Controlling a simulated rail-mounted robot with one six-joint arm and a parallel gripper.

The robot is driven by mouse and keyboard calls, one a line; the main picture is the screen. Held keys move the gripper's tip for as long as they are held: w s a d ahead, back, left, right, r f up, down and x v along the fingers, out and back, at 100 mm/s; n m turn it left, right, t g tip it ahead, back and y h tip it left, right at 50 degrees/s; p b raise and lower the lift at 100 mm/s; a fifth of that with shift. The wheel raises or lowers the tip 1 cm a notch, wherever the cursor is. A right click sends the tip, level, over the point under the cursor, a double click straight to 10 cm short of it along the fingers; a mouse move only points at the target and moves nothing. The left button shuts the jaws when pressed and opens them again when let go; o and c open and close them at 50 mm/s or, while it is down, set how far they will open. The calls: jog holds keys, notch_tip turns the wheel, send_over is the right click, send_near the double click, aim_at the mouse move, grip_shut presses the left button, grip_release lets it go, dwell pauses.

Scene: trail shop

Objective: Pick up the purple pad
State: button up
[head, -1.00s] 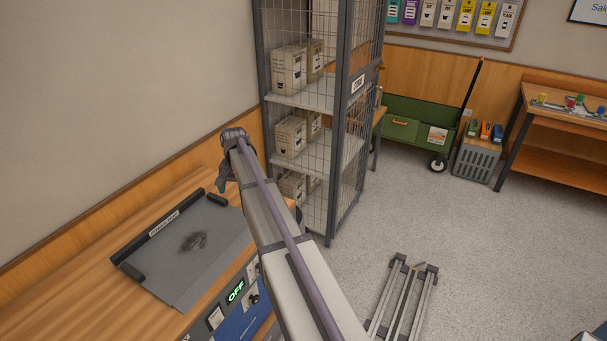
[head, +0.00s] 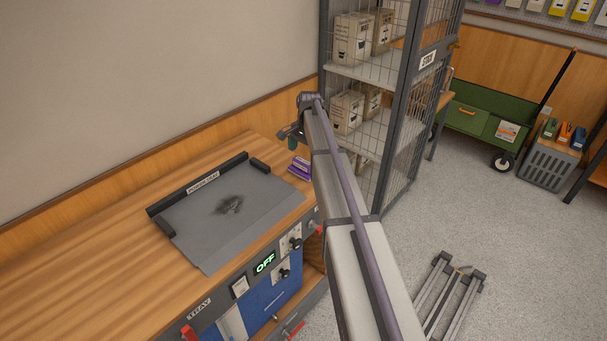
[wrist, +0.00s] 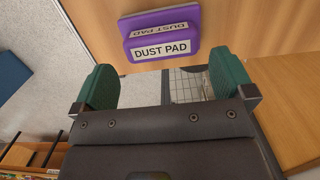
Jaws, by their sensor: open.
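The purple pad (head: 300,167) sits on the wooden bench top, right of the grey tray and close to the bench's right end. In the wrist view the purple pad (wrist: 160,34) carries a white "DUST PAD" label and lies just beyond the fingertips, centred between them. My gripper (wrist: 160,85) is open, with its two green fingers apart and nothing between them. In the head view my gripper (head: 291,138) is near the wall end of the bench, a little above and behind the pad. The arm partly covers the area right of the pad.
A grey tray (head: 265,190) with a dark smudge and raised black edges lies left of the pad. A wire cage shelf (head: 381,191) with boxes stands right of the bench. The bench front has knobs and an "OFF" display (head: 265,262). Bare wood (head: 90,270) lies at left.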

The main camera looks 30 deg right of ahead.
aim_at(303, 161)
jog(key=f+b, duration=0.4)
jog(key=f, duration=0.1)
jog(key=shift+s+a+f+b, duration=0.1)
jog(key=shift+a+f+b, duration=0.05)
jog(key=shift+a+b, duration=0.2)
jog(key=shift+r, duration=0.25)
jog(key=c, duration=0.7)
